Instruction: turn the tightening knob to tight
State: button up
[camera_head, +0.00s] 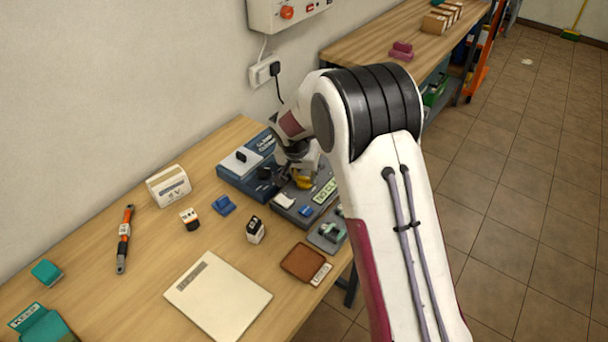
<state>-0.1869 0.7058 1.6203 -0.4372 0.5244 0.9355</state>
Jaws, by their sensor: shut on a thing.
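A blue clamp unit (240,183) stands near the back right of the wooden bench, with partly readable lettering on its top. My gripper (298,170) points down at the right side of this unit and is shut on the tightening knob. The knob is mostly hidden by my fingers and wrist, so its turn position cannot be told. A yellow part (303,183) shows just below my fingers. A grey tray with a "TO CLAMP" style label (326,190) lies in front of the unit, partly hidden by my arm.
A white box (168,186), an orange-black tool (124,240), a blue block (224,205), small batteries (256,230), a white board (217,295) and a brown tray (302,262) lie on the bench (95,230). A wall box (288,12) hangs above.

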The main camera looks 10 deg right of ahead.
jog(key=shift+a+m+g+h, duration=0.15)
jog(key=shift+m+g+h, duration=0.3)
jog(key=shift+m, duration=1.25)
jog(key=o, duration=1.1)
jog(key=shift+r, duration=0.2)
jog(key=v, duration=1.1)
jog(key=shift+s+a+r, duration=0.1)
jog(key=shift+a+r, duration=0.15)
jog(key=shift+a, duration=0.05)
